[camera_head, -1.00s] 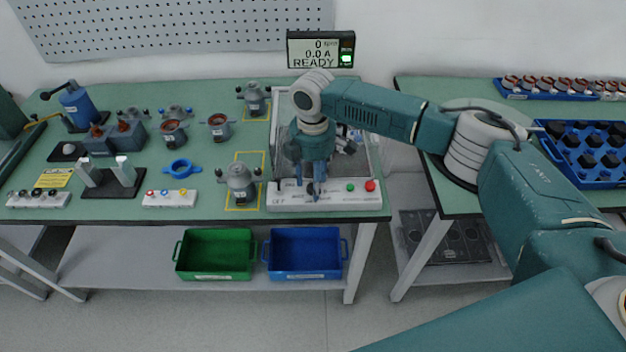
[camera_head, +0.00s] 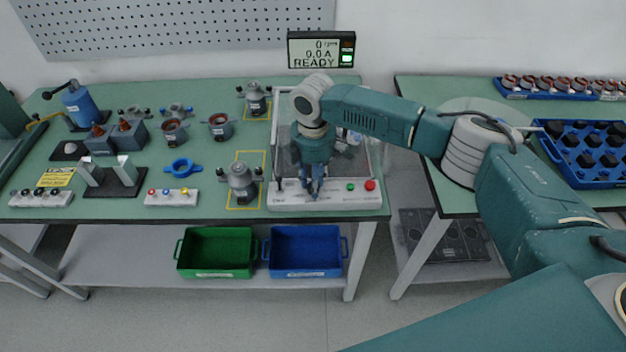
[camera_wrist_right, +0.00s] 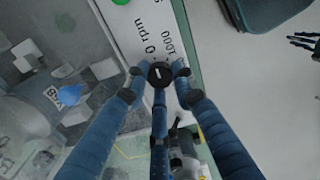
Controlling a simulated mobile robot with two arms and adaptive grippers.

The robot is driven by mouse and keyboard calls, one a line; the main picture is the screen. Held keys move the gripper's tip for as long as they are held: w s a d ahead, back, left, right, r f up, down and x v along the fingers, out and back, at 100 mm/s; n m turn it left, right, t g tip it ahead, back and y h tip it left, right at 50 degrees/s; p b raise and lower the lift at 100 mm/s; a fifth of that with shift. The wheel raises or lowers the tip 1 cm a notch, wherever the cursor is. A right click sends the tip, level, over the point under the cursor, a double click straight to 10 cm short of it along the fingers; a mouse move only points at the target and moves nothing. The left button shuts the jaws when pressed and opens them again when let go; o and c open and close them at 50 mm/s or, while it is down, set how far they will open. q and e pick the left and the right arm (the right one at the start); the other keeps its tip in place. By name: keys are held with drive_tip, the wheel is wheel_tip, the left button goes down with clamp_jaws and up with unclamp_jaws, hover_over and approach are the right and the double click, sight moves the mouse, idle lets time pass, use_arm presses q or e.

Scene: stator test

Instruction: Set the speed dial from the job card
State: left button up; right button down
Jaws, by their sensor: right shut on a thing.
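The speed dial (camera_wrist_right: 160,73) is a small black knob with a white pointer line, on the white front panel (camera_head: 290,201) of the test box. The labels "0 rpm" and "1000" are printed beside it in the wrist view. My right gripper (camera_head: 315,190) points down at the panel, and its blue fingers are closed around the knob; it also shows in the wrist view (camera_wrist_right: 160,76). In the head view the gripper hides the dial. A yellow card (camera_head: 56,177) lies at the bench's left, its print too small to read. Dark gripper-like fingers (camera_wrist_right: 303,43) show at the wrist view's edge.
The wall display (camera_head: 321,50) reads 0 rpm, 0.0 A, READY. A green button (camera_head: 350,187) and a red button (camera_head: 370,185) sit right of my gripper. A grey motor (camera_head: 241,180) stands on a yellow-outlined spot to the left. Green and blue bins are below.

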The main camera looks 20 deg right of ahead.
drive_tip(key=m+p, duration=0.2)
drive_tip(key=p, duration=0.1)
drive_tip(key=shift+r+m, duration=0.2)
drive_tip(key=shift+m, duration=0.1)
drive_tip(key=shift+f+m+p, duration=0.15)
drive_tip(key=shift+m+p, duration=1.05)
drive_tip(key=shift+m, duration=0.2)
drive_tip(key=c, duration=1.4)
unclamp_jaws()
drive_tip(key=shift+d, duration=0.1)
drive_tip(key=shift+c, duration=0.2)
